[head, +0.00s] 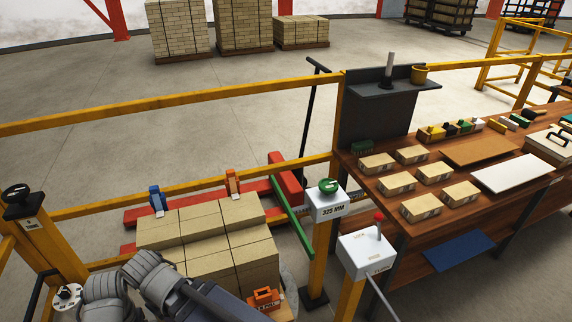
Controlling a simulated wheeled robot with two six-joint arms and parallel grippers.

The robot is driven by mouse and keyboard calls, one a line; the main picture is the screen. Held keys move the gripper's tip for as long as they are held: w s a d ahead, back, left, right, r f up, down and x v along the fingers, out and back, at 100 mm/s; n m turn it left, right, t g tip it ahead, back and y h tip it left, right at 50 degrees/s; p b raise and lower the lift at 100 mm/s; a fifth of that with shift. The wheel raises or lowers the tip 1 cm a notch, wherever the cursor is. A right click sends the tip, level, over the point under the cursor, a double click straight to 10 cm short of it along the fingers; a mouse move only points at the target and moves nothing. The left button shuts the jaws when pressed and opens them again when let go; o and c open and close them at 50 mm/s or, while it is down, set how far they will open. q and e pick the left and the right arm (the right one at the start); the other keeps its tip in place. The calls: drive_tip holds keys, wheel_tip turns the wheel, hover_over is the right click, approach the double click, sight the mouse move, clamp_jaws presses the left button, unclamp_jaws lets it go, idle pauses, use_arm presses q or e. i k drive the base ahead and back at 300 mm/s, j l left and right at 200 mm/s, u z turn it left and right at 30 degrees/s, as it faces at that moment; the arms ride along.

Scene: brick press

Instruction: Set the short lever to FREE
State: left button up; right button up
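A white box (367,255) stands on a yellow post at the lower middle right. A short upright lever with a red knob (379,216) rises from its top, toward the back right. Small markings on the box's top and front are too small to read surely, so I cannot tell which setting the lever is at. A grey bar (381,291) slants down from the box's lower front edge. Grey links of my arm show at the bottom left, over the brick stack. I see neither gripper's fingertips, and nothing touches the lever.
A white box marked 325 MM (327,207) with a green knob stands just left. A brick stack (205,240) lies below it to the left. Yellow rails (180,101) cross behind. A wooden bench (405,229) with several bricks is at the right.

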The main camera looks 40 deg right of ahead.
sight(378, 217)
drive_tip(key=z, duration=2.15)
drive_tip(key=u, duration=0.25)
drive_tip(key=l+u, duration=0.8)
drive_tip(key=k+l+u, duration=0.1)
drive_tip(key=l, duration=0.3)
drive_tip(key=l+u, duration=0.1)
drive_tip(key=l, duration=0.35)
drive_tip(key=k+l+u, duration=0.1)
drive_tip(key=l, duration=0.3)
drive_tip(key=k+l+u, duration=0.15)
drive_tip(key=l, duration=0.2)
drive_tip(key=k+l, duration=0.15)
drive_tip(key=l, duration=0.2)
drive_tip(key=k+l, duration=0.1)
drive_tip(key=l, duration=0.3)
